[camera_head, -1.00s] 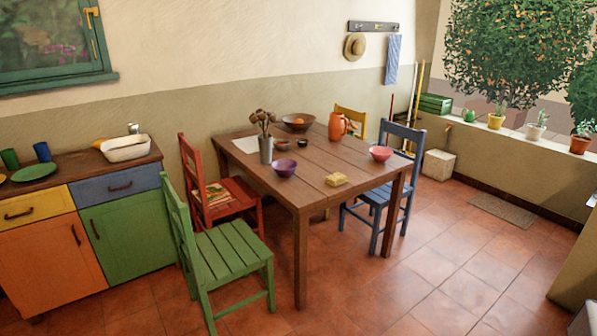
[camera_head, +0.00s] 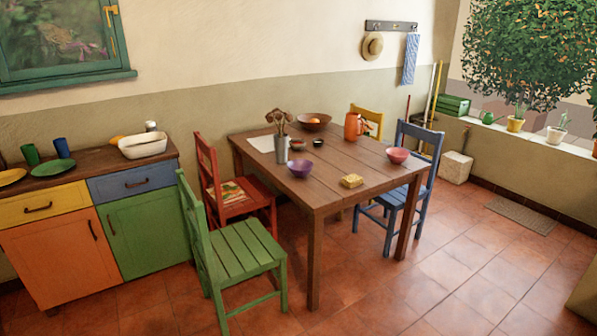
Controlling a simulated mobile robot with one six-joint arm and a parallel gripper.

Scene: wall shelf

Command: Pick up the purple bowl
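The purple bowl (camera_head: 300,168) stands upright on the wooden table (camera_head: 340,176), near its front left edge. It looks empty. A metal vase of dried flowers (camera_head: 281,148) stands just behind it to the left. A pink-red bowl (camera_head: 397,155) is on the right side of the table, and a yellow block-like thing (camera_head: 351,181) lies near the front edge. My gripper is not in view.
A green chair (camera_head: 240,248) and a red chair (camera_head: 233,190) stand at the table's left. A blue chair (camera_head: 411,185) is at its right. A coloured cabinet (camera_head: 90,220) is along the left wall. The tiled floor (camera_head: 455,265) in front right is free.

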